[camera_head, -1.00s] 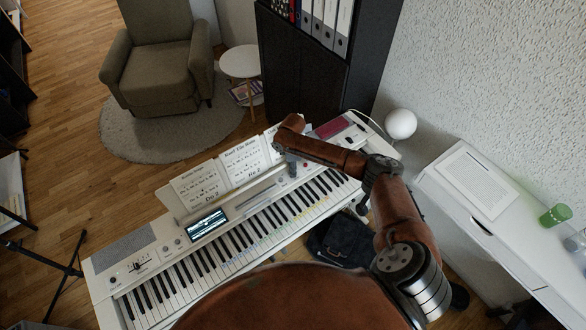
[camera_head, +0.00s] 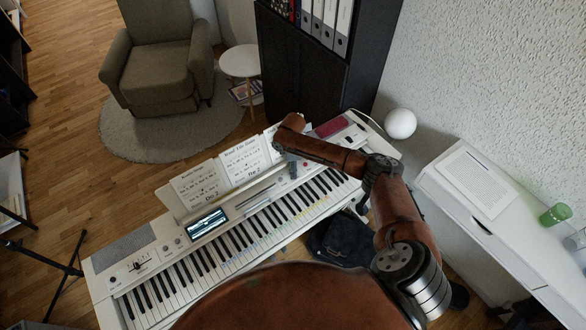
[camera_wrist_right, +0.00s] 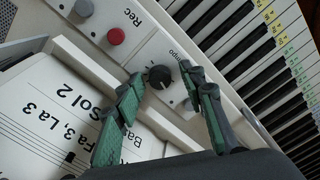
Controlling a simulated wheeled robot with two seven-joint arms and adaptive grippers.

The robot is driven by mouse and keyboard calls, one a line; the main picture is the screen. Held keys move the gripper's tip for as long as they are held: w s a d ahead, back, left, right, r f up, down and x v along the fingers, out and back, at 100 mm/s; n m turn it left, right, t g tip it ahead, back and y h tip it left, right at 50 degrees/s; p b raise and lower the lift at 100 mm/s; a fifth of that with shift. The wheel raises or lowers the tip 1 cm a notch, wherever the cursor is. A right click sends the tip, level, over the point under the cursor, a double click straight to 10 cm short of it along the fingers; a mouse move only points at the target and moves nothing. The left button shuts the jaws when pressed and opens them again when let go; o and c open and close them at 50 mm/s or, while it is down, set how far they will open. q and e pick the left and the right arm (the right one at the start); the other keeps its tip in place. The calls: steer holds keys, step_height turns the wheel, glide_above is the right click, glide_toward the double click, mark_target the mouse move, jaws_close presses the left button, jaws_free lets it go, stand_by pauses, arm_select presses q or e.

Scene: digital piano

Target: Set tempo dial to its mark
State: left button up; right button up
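The tempo dial (camera_wrist_right: 159,76) is a small round black knob with a pale pointer line, in the right wrist view. It sits on the piano's white panel beside a partly hidden label ending in "mpo". My right gripper (camera_wrist_right: 162,73) is over the panel with its two green-grey fingers apart. The fingertips are on either side of the dial, with visible gaps. In the head view my right gripper (camera_head: 291,166) hangs over the right part of the piano (camera_head: 160,262) and the dial cannot be made out. My left gripper is not in view.
A red button (camera_wrist_right: 116,36) and a grey knob (camera_wrist_right: 80,8) sit near the dial. Sheet music (camera_wrist_right: 45,110) on its stand lies close to the left finger. The keys (camera_wrist_right: 265,65) are on the other side. A white lamp globe (camera_head: 400,124) stands behind my right arm.

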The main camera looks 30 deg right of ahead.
steer(key=shift+r, duration=3.95)
